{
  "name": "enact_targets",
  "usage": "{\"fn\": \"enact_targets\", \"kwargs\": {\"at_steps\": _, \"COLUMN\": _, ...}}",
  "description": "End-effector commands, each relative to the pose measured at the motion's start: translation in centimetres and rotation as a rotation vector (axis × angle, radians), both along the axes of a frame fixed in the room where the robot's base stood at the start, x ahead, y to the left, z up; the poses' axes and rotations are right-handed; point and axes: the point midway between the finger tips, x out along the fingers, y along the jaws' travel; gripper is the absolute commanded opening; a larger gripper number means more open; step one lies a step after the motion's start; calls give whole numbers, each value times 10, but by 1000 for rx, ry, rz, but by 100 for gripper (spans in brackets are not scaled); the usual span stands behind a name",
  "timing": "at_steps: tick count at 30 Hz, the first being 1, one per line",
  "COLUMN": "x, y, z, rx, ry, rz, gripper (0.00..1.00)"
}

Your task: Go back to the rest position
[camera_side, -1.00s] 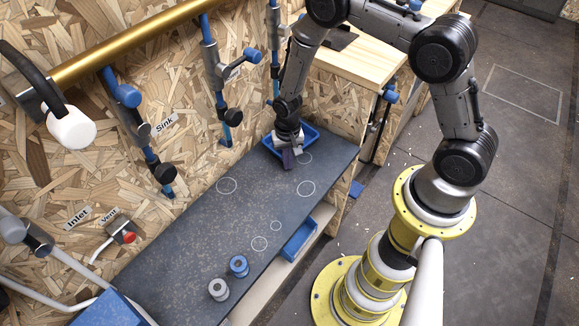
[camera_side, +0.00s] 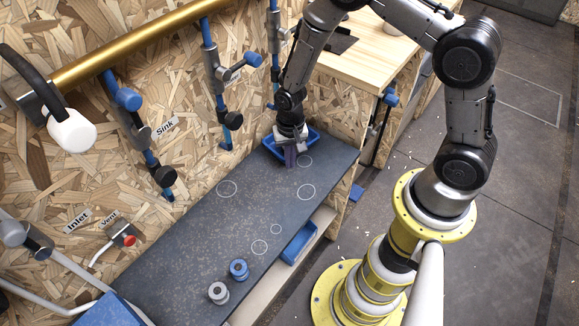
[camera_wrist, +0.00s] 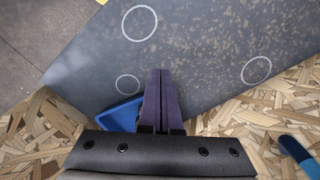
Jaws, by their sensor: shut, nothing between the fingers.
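My gripper (camera_side: 290,158) is above the far end of the dark worktop (camera_side: 200,230), in front of a blue tray (camera_side: 271,150). Its purple fingers are together and empty, pointing down. In the wrist view the gripper (camera_wrist: 161,75) shows shut over the worktop (camera_wrist: 200,60), with part of the blue tray (camera_wrist: 118,118) to its left. How high the fingertips are above the worktop is hard to tell.
A blue spool-like part (camera_side: 239,269) and a grey one (camera_side: 218,293) stand at the worktop's near end. White circles mark the worktop. A chipboard wall (camera_side: 80,180) with pipes and valves runs along the left. A second blue bin (camera_side: 299,243) sits below the right edge.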

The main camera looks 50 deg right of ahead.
Motion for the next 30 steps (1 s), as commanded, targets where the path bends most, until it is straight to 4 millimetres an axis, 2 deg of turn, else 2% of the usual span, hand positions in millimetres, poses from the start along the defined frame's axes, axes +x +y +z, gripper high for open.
{"fn": "enact_targets", "kwargs": {"at_steps": 3, "x": 1, "y": 0, "z": 22, "rx": 0, "ry": -3, "rz": 0, "gripper": 0}}
{"fn": "enact_targets", "kwargs": {"at_steps": 10, "x": 2, "y": 0, "z": 43, "rx": 0, "ry": -6, "rz": 0, "gripper": 0}}
{"fn": "enact_targets", "kwargs": {"at_steps": 14, "x": 18, "y": -1, "z": 71, "rx": 1, "ry": -76, "rz": -2, "gripper": 0}}
{"fn": "enact_targets", "kwargs": {"at_steps": 17, "x": 36, "y": -1, "z": 122, "rx": 4, "ry": -188, "rz": -5, "gripper": 0}}
{"fn": "enact_targets", "kwargs": {"at_steps": 18, "x": 39, "y": -2, "z": 147, "rx": 5, "ry": -236, "rz": -5, "gripper": 0}}
{"fn": "enact_targets", "kwargs": {"at_steps": 21, "x": 35, "y": -3, "z": 209, "rx": 1, "ry": -341, "rz": 19, "gripper": 0}}
{"fn": "enact_targets", "kwargs": {"at_steps": 24, "x": 15, "y": -5, "z": 263, "rx": -10, "ry": -424, "rz": 69, "gripper": 0}}
{"fn": "enact_targets", "kwargs": {"at_steps": 26, "x": -2, "y": -6, "z": 291, "rx": -21, "ry": -469, "rz": 106, "gripper": 0}}
{"fn": "enact_targets", "kwargs": {"at_steps": 27, "x": -15, "y": -6, "z": 309, "rx": -30, "ry": -498, "rz": 134, "gripper": 0}}
{"fn": "enact_targets", "kwargs": {"at_steps": 30, "x": -53, "y": -7, "z": 343, "rx": -59, "ry": -557, "rz": 213, "gripper": 0}}
